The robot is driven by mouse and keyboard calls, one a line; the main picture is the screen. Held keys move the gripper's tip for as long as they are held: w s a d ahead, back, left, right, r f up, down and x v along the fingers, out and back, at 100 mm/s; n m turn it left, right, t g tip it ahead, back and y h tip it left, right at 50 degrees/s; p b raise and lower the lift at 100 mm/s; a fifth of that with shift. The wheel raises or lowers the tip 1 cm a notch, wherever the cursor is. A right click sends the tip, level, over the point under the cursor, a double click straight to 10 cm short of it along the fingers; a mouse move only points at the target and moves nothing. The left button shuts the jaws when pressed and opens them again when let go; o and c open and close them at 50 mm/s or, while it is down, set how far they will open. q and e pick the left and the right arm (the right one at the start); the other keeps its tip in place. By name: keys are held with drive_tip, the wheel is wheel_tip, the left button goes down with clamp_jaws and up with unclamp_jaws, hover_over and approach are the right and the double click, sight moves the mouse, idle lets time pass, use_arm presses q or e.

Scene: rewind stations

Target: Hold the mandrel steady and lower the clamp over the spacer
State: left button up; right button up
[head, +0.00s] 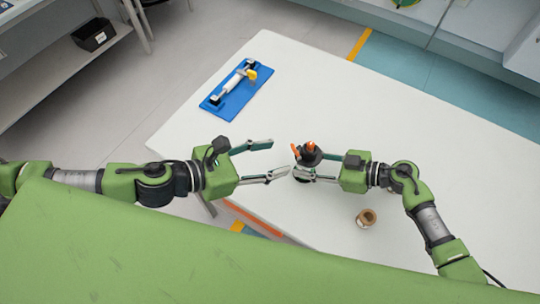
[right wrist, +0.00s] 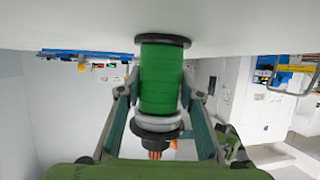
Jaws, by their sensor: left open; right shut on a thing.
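A green roll (right wrist: 161,80) stands between dark end plates on the white table, seen upside down in the right wrist view. A white ring (right wrist: 158,121) lies against its upper end. A black clamp-like part (right wrist: 157,133) with orange pieces sits beyond the ring; this black part also shows in the head view (head: 309,158). I cannot tell whether the black part touches the ring, and no bare mandrel shows. My right gripper (right wrist: 161,84) is shut on the green roll from both sides. My left gripper (head: 280,157) is open and empty, just left of the stack.
A blue board (head: 232,100) with a white roller and yellow knob lies at the table's far left. A brown hollow core (head: 366,218) stands right of the stack, near my right arm. The white table (head: 420,140) is clear at the back and right.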

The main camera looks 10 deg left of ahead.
drive_tip(key=o, duration=1.3)
drive_tip(key=shift+o, duration=0.2)
